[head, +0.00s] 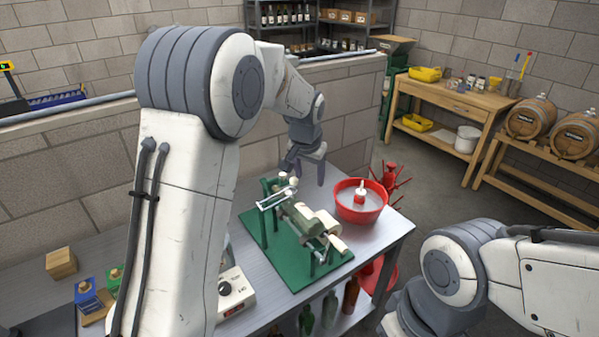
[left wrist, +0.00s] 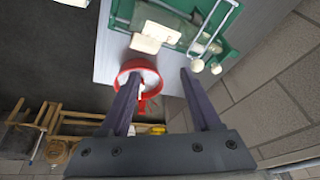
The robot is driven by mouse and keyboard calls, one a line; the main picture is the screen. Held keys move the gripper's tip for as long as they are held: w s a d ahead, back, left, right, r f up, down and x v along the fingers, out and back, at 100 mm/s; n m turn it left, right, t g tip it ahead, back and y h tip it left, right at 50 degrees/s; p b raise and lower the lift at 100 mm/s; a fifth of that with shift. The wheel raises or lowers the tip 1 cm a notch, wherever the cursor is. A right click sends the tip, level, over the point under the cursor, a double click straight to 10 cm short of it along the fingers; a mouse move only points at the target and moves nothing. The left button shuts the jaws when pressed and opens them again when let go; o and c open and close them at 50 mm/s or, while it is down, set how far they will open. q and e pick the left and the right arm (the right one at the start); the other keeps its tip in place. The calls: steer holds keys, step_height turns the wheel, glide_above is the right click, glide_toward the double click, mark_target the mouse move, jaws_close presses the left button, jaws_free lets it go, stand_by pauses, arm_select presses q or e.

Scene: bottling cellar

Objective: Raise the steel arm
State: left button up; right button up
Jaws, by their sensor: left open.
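The steel arm (head: 277,198) is a bent bright rod with pale knobs at its end, on a green stand (head: 262,258) on the metal bench. It looks low over a green bottle (head: 300,219) lying on its side beside pale blocks. In the left wrist view the steel arm (left wrist: 207,32) and its pale knobs (left wrist: 197,65) lie near the right finger. My left gripper (head: 305,168) is open and empty, just above and behind the knobs; its fingers also show in the left wrist view (left wrist: 160,75). Contact is not visible. My right gripper is out of view.
A red tub (head: 347,209) stands right of the green stand, close to my left gripper. A white box with a dial (head: 233,294) sits at the front left. A block wall (head: 345,115) rises behind the bench.

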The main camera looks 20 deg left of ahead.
arm_select(q)
steer(key=n, duration=0.1)
glide_toward(293, 179)
steer(key=f, duration=0.1)
steer(key=shift+y, duration=0.3)
steer(key=p+x, duration=0.1)
steer(key=x, duration=0.2)
steer(key=p+x, duration=0.1)
steer(key=x, duration=0.2)
steer(key=p+x, duration=0.2)
steer(key=x, duration=0.1)
steer(key=shift+w+d+f, duration=0.15)
steer(key=shift+w+d, duration=0.1)
steer(key=shift+w+f+t, duration=0.2)
steer(key=shift+f+t, duration=0.1)
steer(key=shift+f, duration=0.15)
jaws_close()
steer(key=shift+s, duration=0.1)
